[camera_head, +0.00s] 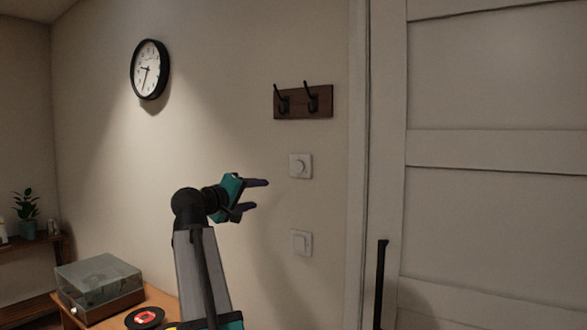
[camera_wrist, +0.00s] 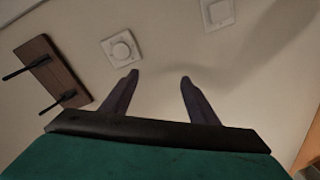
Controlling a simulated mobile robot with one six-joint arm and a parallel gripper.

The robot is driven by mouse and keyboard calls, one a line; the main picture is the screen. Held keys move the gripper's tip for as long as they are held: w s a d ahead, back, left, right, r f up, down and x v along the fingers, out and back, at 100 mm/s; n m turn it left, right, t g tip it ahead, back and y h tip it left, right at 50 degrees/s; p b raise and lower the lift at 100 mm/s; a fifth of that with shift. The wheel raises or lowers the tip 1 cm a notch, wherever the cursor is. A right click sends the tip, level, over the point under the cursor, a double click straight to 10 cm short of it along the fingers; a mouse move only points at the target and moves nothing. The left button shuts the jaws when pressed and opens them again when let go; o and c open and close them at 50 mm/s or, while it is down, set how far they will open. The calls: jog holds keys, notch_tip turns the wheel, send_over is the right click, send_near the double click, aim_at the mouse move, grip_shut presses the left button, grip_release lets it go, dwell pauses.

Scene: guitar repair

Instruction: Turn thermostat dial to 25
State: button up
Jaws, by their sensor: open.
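The thermostat dial (camera_head: 300,166) is a round white knob on a square white plate on the wall, below the coat hooks. It also shows in the wrist view (camera_wrist: 121,50), ahead and to the left of the fingers. Any numbers on it are too small to read. My gripper (camera_head: 262,195) is open and empty, with two dark fingers on a teal body. In the head view it is left of the dial and a little lower. In the wrist view the fingertips (camera_wrist: 159,79) are apart and do not touch the dial.
A white switch plate (camera_head: 302,242) is below the dial. A wooden hook rack (camera_head: 303,101) with two dark hooks is above it. A door with a dark handle (camera_head: 380,285) stands to the right. A turntable (camera_head: 98,285) sits on a table at lower left.

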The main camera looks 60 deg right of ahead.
aim_at(297, 167)
jog(key=s+r+m+g+h, duration=0.1)
jog(key=s+r, duration=0.3)
jog(key=r, duration=0.3)
jog(key=shift+s+d, duration=0.2)
jog(key=shift+d, duration=0.05)
jog(key=shift+d, duration=0.1)
jog(key=d+p, duration=0.3)
jog(key=d, duration=0.9)
jog(key=shift+d, duration=0.85)
jog(key=shift+c, duration=0.4)
jog(key=c, duration=1)
jog(key=shift+o, duration=0.2)
jog(key=shift+f, duration=0.1)
